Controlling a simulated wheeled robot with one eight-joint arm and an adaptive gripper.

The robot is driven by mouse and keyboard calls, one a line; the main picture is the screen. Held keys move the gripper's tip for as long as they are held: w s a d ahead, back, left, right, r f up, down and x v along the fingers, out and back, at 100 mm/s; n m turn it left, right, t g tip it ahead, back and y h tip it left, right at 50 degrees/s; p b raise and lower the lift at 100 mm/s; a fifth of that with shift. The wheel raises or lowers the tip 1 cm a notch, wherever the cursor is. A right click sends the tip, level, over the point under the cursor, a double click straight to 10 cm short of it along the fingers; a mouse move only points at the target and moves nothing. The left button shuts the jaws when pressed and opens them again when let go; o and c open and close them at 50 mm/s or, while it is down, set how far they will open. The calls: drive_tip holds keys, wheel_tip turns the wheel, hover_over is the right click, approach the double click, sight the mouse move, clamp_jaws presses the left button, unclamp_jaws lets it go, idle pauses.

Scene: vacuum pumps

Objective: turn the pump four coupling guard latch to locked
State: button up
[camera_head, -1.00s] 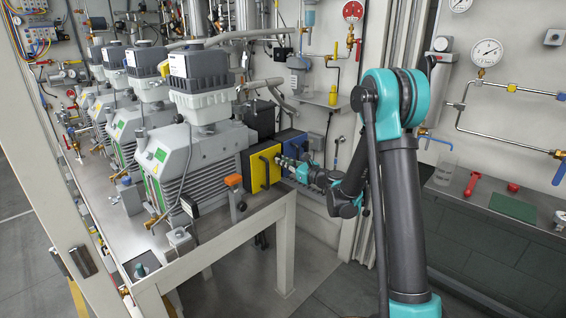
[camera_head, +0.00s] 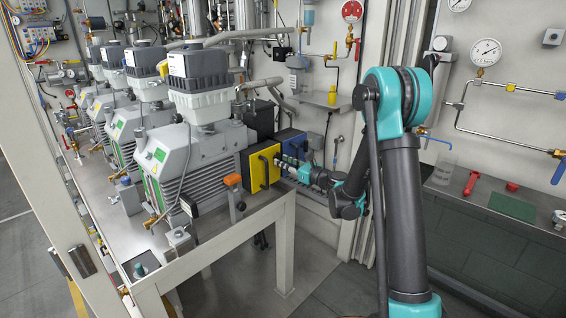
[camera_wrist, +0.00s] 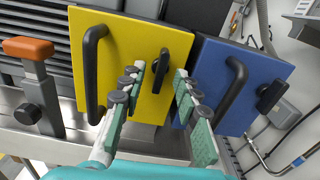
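A yellow coupling guard panel (camera_wrist: 122,35) stands at the end of the nearest pump; it also shows in the head view (camera_head: 257,172). It carries a black bar handle (camera_wrist: 91,70) on the left and a small black latch (camera_wrist: 161,70) on the right, standing close to upright. My gripper (camera_wrist: 160,73) is open and empty, its fingers pointing at the panel. The latch appears between the fingertips in the wrist view; I cannot tell any contact. My gripper also shows in the head view (camera_head: 282,163). No pump number is readable.
A blue panel (camera_wrist: 246,60) with its own handle (camera_wrist: 232,90) and black latch (camera_wrist: 270,96) stands right of the yellow one. An orange-topped clamp (camera_wrist: 30,47) stands at the left on the bench. Several pumps (camera_head: 184,160) line the bench.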

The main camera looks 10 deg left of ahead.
drive_tip(key=shift+s+d, duration=0.25)
drive_tip(key=shift+d, duration=0.1)
drive_tip(key=v, duration=0.6)
idle(0.6)
drive_tip(key=s+d+f+n+g+h, duration=0.2)
drive_tip(key=s+d+f+n+h, duration=0.2)
drive_tip(key=s+d+n, duration=0.3)
drive_tip(key=s+d+f+n+g+h, duration=0.2)
drive_tip(key=s+d+f+n+h, duration=0.2)
drive_tip(key=s+d+n, duration=0.4)
drive_tip(key=s+d+f+n+g+h, duration=0.2)
drive_tip(key=s+d+f+n+h, duration=0.2)
drive_tip(key=s, duration=1.4)
drive_tip(key=d+n+h, duration=0.2)
drive_tip(key=d+n, duration=0.2)
drive_tip(key=n, duration=0.2)
drive_tip(key=shift+s+g, duration=0.2)
drive_tip(key=shift+g, duration=0.2)
